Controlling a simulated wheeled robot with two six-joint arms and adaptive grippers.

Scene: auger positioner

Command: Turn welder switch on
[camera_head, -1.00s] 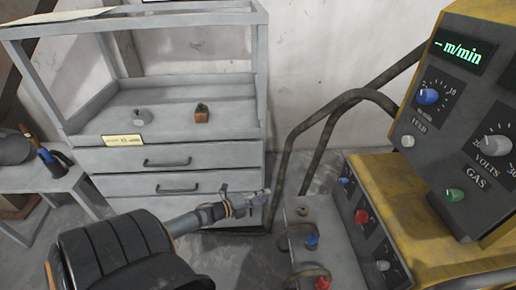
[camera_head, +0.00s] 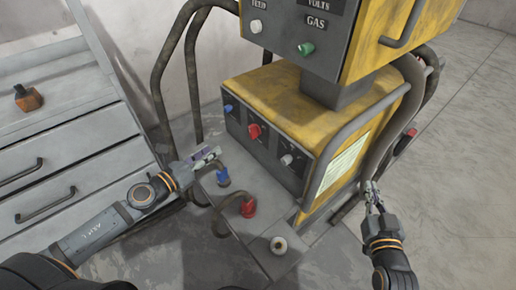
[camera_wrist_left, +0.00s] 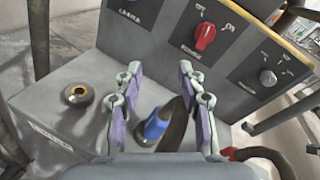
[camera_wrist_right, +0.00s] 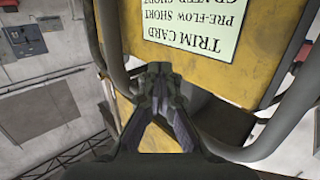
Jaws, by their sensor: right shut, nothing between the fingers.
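The welder's red switch knob (camera_head: 254,131) is on the front panel of the yellow lower cabinet. In the left wrist view the red knob (camera_wrist_left: 205,37) has OFF and ON labels above it; its handle points roughly up, nearer OFF. My left gripper (camera_head: 212,154) is in front of the panel, left of the knob and apart from it. Its fingers (camera_wrist_left: 160,85) are open and empty, with a blue connector (camera_wrist_left: 156,126) seen between them, lower down. My right gripper (camera_head: 373,190) is shut and empty beside the cabinet's right side, near its printed card (camera_wrist_right: 185,25).
Blue (camera_head: 222,176) and red (camera_head: 248,207) cable plugs and a bare socket (camera_head: 279,245) stand on the ledge below the panel. A grey knob (camera_head: 286,160) is right of the switch. Bent tube rails flank the cabinet. A grey drawer unit (camera_head: 60,150) is at left.

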